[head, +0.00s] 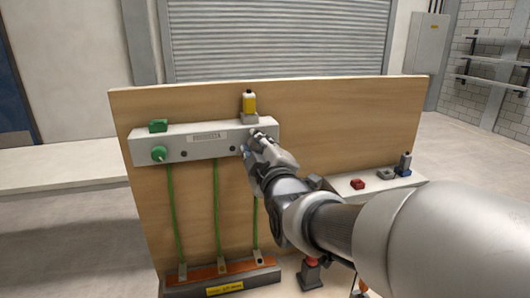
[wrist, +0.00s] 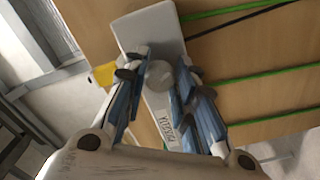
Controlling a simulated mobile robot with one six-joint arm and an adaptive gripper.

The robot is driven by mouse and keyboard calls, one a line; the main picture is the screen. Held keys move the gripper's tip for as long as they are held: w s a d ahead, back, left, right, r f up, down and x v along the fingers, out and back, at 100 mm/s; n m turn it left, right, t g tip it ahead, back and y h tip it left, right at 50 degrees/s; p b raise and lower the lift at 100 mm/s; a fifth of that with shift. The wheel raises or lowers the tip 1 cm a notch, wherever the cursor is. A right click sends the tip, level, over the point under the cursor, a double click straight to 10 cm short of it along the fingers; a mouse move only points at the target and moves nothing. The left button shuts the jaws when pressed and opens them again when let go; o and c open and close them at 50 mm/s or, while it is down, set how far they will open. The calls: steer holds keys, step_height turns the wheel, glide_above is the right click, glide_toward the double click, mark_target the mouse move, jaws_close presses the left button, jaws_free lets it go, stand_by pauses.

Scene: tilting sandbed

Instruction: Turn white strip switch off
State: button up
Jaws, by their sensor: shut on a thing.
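The white strip (head: 200,148) is fixed along the upper left of an upright wooden board. A round green knob (head: 159,153) is on its front at the left. My gripper (head: 257,143) is at the strip's right end and hides part of it. In the wrist view the strip (wrist: 150,30) runs away between the blue-grey fingers of my gripper (wrist: 158,78). A round grey knob (wrist: 159,73) stands out from the strip between the fingertips, and they are shut on it. Which way the knob is turned cannot be told.
A green block (head: 158,126) and a yellow-topped switch (head: 249,103) stand on the strip; yellow also shows in the wrist view (wrist: 105,74). Green cables (head: 216,205) run down to an orange-topped rail (head: 222,270). A red button (head: 358,184) is on a white box at right.

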stand_by(0.4)
steer(key=o, duration=1.1)
steer(key=shift+c, duration=0.2)
steer(key=v, duration=1.2)
